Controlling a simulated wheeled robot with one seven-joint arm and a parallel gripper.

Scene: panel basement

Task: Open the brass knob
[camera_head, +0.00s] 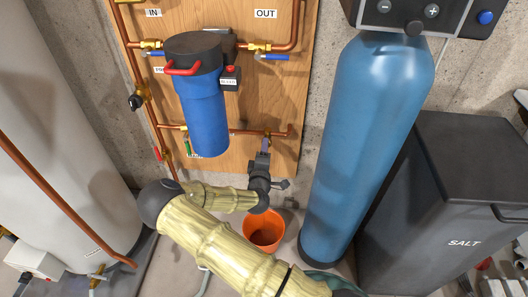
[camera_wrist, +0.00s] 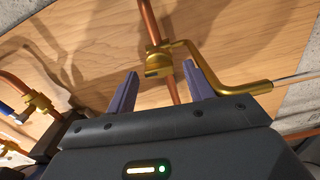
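A brass valve (camera_wrist: 158,66) sits on a copper pipe against the wood panel in the wrist view. A bent brass lever (camera_wrist: 225,88) runs from it to the right, past my right finger. I cannot tell surely which brass part is the knob. My gripper (camera_wrist: 161,69) is open and empty, with its two purple fingers apart and the valve showing between and beyond their tips. In the head view my gripper (camera_head: 265,143) is just below the small brass valve (camera_head: 267,132) at the panel's lower right. Whether a finger touches it is unclear.
A blue filter housing (camera_head: 203,110) hangs left of my gripper. A blue tank (camera_head: 365,130) stands close on the right, beside a black salt bin (camera_head: 450,200). An orange bucket (camera_head: 264,232) is on the floor below. Other brass valves (camera_head: 150,44) sit along the copper pipes.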

